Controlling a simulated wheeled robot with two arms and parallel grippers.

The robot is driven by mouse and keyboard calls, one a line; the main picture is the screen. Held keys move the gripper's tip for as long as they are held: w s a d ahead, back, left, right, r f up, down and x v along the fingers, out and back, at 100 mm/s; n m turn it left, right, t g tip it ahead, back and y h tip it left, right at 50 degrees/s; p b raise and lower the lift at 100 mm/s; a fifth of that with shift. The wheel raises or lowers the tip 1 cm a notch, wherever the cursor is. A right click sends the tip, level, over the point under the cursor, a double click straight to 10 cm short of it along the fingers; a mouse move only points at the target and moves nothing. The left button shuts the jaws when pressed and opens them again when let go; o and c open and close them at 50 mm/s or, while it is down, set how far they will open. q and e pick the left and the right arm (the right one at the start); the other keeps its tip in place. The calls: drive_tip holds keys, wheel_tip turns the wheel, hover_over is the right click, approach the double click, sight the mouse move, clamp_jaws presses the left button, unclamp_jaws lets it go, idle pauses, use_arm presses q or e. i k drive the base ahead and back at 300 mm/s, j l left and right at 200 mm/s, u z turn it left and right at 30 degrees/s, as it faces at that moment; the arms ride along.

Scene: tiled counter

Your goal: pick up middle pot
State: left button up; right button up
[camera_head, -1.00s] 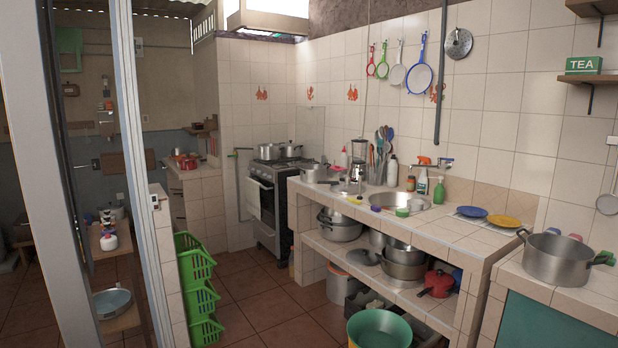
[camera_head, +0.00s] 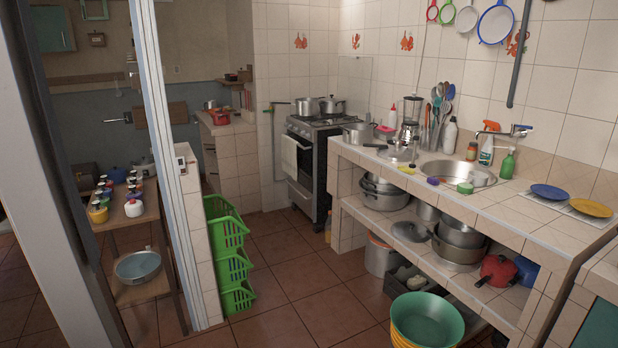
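Several pots are in view, and I cannot tell which one is the middle pot. Two metal pots, one on the left (camera_head: 306,107) and one on the right (camera_head: 332,106), stand on the stove (camera_head: 306,150). A wide metal pot (camera_head: 357,134) stands at the left end of the tiled counter (camera_head: 500,212). On the shelf below are stacked metal pans (camera_head: 383,200), more metal pots (camera_head: 457,250) right of them, and a red pot (camera_head: 496,270). Neither of my grippers is in view.
A sink (camera_head: 456,173), a blue plate (camera_head: 549,191) and a yellow plate (camera_head: 591,208) are on the counter. A green basin (camera_head: 427,318) stands on the floor in front. Green crates (camera_head: 228,235) stand by the left wall. Tiled floor (camera_head: 300,275) between is clear.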

sight(353, 133)
drive_tip(key=i, duration=2.8)
